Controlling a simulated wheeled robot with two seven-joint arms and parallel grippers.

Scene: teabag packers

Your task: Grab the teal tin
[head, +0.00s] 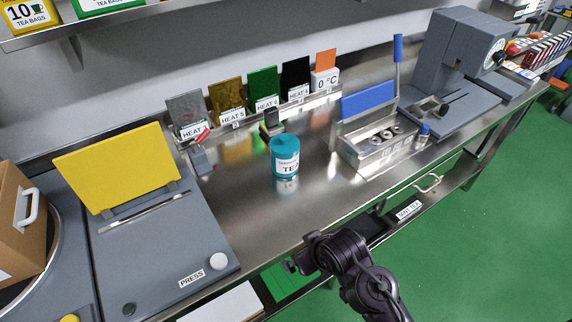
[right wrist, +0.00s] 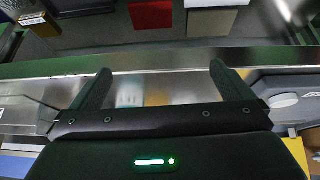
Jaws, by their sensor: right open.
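The teal tin (head: 285,157), with a white label reading "TEA", stands upright on the steel worktop near the middle of the head view. My right gripper (right wrist: 163,76) is open, with two dark fingers spread apart and nothing between their tips. In the head view my right arm comes in from the lower right, and its end is near the worktop's front edge, apart from the tin. A blurred pale teal patch shows between the fingers in the right wrist view; I cannot tell whether it is the tin or its reflection. My left gripper is not in view.
A grey press with a yellow lid (head: 117,165) stands left of the tin. A small dark-topped object (head: 271,122) is just behind it. Coloured heat cards (head: 225,102) line the back. A steel holder with a blue lid (head: 368,101) stands right. Bare worktop lies in front of the tin.

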